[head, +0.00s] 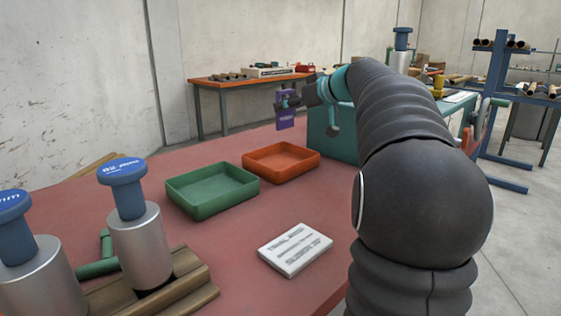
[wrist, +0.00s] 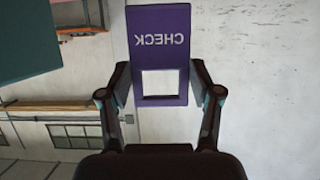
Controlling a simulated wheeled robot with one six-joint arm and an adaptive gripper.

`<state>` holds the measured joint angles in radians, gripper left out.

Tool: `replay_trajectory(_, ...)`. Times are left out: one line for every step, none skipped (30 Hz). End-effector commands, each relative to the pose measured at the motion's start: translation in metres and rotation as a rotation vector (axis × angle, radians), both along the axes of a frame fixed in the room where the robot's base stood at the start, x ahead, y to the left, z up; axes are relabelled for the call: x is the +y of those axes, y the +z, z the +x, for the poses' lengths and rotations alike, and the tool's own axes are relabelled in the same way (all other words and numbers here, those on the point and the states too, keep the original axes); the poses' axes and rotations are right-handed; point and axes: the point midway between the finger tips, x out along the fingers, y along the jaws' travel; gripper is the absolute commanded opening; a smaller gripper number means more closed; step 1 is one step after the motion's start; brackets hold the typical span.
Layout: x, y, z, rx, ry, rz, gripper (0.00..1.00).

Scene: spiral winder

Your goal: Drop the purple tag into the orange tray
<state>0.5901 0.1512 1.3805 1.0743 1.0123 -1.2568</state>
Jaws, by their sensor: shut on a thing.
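The purple tag (head: 286,119) hangs from my gripper (head: 288,100) above and behind the orange tray in the head view. In the wrist view the tag (wrist: 160,38) reads "CHECK" upside down and has a square opening at its near end. The two fingers of my gripper (wrist: 161,88) are shut on the tag's sides near that opening. The orange tray (head: 281,174) sits on the red table and looks empty. The tag is clear of the tray.
A green tray (head: 207,205) stands just left of the orange one on the red table (head: 230,250). A white text plate (head: 295,249) lies in front. Silver cylinders with blue knobs (head: 139,245) stand at left. A teal box (head: 328,135) stands behind the orange tray.

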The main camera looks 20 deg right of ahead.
Motion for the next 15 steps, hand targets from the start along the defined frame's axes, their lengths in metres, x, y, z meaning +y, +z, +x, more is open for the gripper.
replay_trajectory(0.0, -0.004, 0.0, 0.0, 0.0, 0.0, 0.29)
replay_trajectory(0.0, -0.007, 0.0, 0.0, -0.001, 0.0, 0.29)
replay_trajectory(0.0, -0.01, 0.0, -0.001, -0.001, 0.0, 0.29)
replay_trajectory(0.0, -0.013, 0.0, 0.0, -0.001, 0.001, 0.29)
replay_trajectory(0.0, -0.016, 0.0, 0.001, -0.002, 0.001, 0.29)
replay_trajectory(0.0, -0.021, 0.0, 0.001, -0.002, 0.001, 0.29)
replay_trajectory(-0.001, -0.024, -0.001, 0.001, -0.002, 0.001, 0.29)
replay_trajectory(-0.001, -0.027, -0.001, 0.0, -0.001, 0.001, 0.29)
replay_trajectory(-0.001, -0.031, -0.001, 0.0, -0.001, 0.001, 0.29)
replay_trajectory(-0.001, -0.035, -0.001, 0.001, -0.001, 0.0, 0.29)
replay_trajectory(0.0, -0.038, -0.001, 0.001, -0.002, 0.001, 0.29)
replay_trajectory(0.0, -0.042, -0.001, 0.001, -0.001, 0.002, 0.29)
replay_trajectory(0.0, -0.045, -0.001, 0.0, 0.0, 0.001, 0.29)
replay_trajectory(0.0, -0.047, -0.001, -0.001, 0.0, 0.001, 0.29)
replay_trajectory(-0.001, -0.05, -0.001, -0.001, -0.001, 0.001, 0.29)
